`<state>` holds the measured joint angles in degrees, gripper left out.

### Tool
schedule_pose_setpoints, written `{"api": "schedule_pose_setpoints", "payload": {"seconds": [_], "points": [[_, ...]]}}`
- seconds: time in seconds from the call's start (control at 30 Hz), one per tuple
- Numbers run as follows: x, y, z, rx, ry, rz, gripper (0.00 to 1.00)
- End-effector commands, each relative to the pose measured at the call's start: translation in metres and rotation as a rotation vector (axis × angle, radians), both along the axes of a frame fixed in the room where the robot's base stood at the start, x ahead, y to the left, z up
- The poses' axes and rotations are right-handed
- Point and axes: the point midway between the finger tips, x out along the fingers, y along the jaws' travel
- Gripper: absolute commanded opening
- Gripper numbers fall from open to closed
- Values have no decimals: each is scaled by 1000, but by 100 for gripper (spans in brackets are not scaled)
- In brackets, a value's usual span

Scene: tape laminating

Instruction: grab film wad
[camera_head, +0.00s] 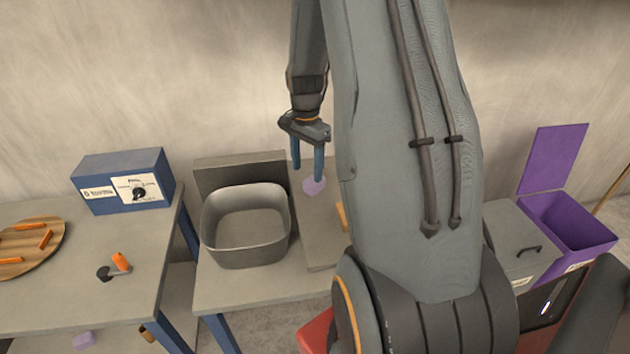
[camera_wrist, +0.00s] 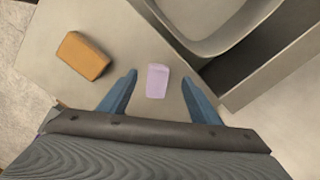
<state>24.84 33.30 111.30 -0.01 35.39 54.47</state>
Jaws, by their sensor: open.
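A small pale purple block, which I take for the film wad (camera_head: 314,186), lies on the grey table right of the basin. In the wrist view the film wad (camera_wrist: 157,81) sits ahead of and between my two blue fingers, with clear space on both sides. My gripper (camera_head: 307,178) is open and empty, pointing down over that spot in the head view. It also shows in the wrist view (camera_wrist: 158,90). Whether the fingertips are level with the wad I cannot tell.
A grey basin (camera_head: 245,258) stands left of the wad. An orange-brown block (camera_wrist: 83,56) lies left of my fingers in the wrist view. A blue control box (camera_head: 124,181) is on the left table. An open purple bin (camera_head: 570,228) and a lidded grey bin (camera_head: 512,240) stand right.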

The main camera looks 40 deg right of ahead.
Motion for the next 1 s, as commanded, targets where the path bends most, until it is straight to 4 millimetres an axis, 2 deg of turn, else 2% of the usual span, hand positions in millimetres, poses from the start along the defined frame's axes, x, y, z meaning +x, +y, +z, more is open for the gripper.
{"api": "schedule_pose_setpoints", "payload": {"seconds": [0.6, 0.93, 0.97, 1.0], "points": [[-3, -3, -62, 2, 2, 7, 57], [-2, -4, -68, 0, 0, 7, 57], [-2, -4, -68, 0, 0, 7, 55], [-2, -4, -68, 0, 0, 7, 49]]}}
